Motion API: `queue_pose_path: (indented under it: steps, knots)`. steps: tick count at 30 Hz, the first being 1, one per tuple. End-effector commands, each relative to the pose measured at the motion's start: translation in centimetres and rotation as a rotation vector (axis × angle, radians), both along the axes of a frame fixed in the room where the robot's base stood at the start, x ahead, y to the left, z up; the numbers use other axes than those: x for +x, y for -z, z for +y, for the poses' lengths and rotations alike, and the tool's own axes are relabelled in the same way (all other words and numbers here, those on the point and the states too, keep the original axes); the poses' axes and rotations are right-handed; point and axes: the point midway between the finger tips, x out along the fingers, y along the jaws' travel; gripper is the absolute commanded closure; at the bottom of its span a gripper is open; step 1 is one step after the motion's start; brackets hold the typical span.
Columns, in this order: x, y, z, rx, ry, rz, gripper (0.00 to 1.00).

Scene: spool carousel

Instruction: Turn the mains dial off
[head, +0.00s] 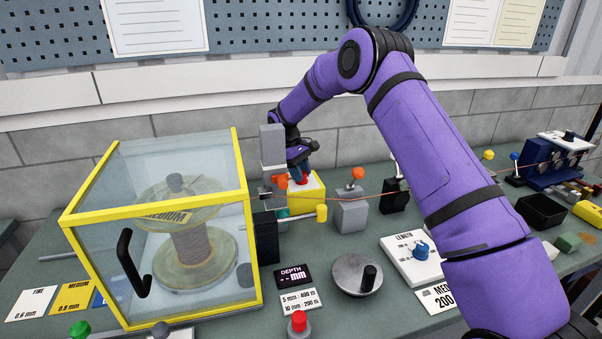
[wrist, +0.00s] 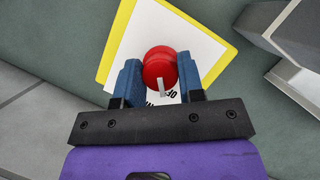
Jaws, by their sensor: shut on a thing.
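The mains dial is a red round knob (wrist: 160,69) with a pale pointer, on a white plate (wrist: 190,38) edged in yellow. In the wrist view its pointer faces down toward my gripper's base, near partly hidden black lettering. My gripper (wrist: 158,80) has its two blue fingers shut on the knob, one on each side. In the head view the red knob (head: 302,179) shows under my gripper (head: 299,172), on top of a yellow box (head: 306,199). The fingertips partly cover the plate's lettering, so I cannot read all of it.
A yellow-framed clear case (head: 240,160) holding a spool stands left of the dial box. A grey block with an orange knob (head: 357,174) stands close on the right. A thin wire passes in front. A crank wheel (head: 350,274) lies nearer the front.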

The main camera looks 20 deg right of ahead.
Motion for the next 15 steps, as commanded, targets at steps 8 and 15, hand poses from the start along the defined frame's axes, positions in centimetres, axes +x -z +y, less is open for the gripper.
queue_pose_path:
  steps: [8, 15]
  knots:
    - [0.04, -0.07, 0.02, 0.001, -0.1, -0.003, 0.88]
    - [0.04, -0.06, -0.01, 0.0, -0.124, -0.003, 0.88]
